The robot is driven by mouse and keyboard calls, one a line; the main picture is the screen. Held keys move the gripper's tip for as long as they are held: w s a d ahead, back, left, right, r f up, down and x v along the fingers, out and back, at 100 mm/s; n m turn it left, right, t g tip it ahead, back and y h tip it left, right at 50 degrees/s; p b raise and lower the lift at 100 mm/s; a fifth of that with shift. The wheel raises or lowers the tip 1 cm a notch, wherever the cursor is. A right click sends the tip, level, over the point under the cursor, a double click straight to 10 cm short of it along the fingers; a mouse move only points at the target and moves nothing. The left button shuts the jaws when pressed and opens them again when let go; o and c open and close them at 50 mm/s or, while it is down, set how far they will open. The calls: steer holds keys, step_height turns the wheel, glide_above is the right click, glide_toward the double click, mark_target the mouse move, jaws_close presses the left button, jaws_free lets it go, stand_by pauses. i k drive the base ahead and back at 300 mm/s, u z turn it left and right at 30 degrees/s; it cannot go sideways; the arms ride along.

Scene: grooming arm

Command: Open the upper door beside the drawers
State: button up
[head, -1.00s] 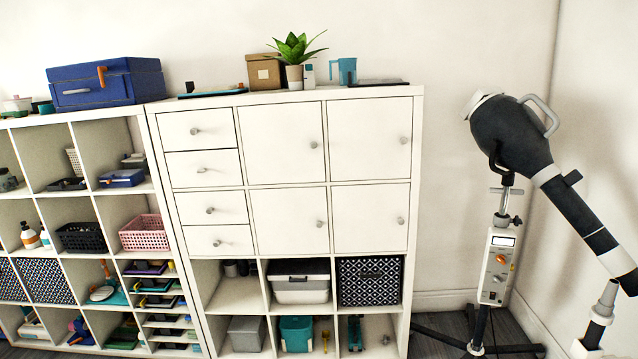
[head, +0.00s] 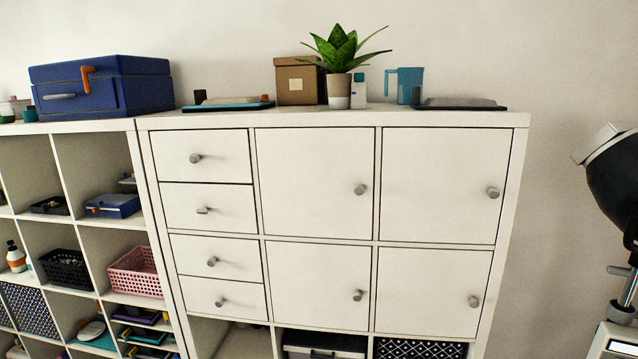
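The upper door beside the drawers (head: 312,185) is a white square panel in the head view, shut flush in the cabinet. Its round grey knob (head: 360,189) sits near its right edge. The drawers (head: 210,157) stand in a column to its left, all shut, each with a grey knob. Another upper door (head: 440,180) with a knob at its right side is to the right, also shut. Two lower doors (head: 318,290) are below, shut. My gripper is not in view.
A blue toolbox (head: 100,90), a cardboard box (head: 297,82), a potted plant (head: 340,92) and a blue jug (head: 405,86) stand on top. Open shelves with baskets (head: 138,272) are at the left. A grooming dryer (head: 612,180) stands at the right edge.

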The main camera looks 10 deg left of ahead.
mark_target(314, 181)
steer(key=u, duration=0.2)
steer(key=i, duration=1.2)
steer(key=u, duration=0.25)
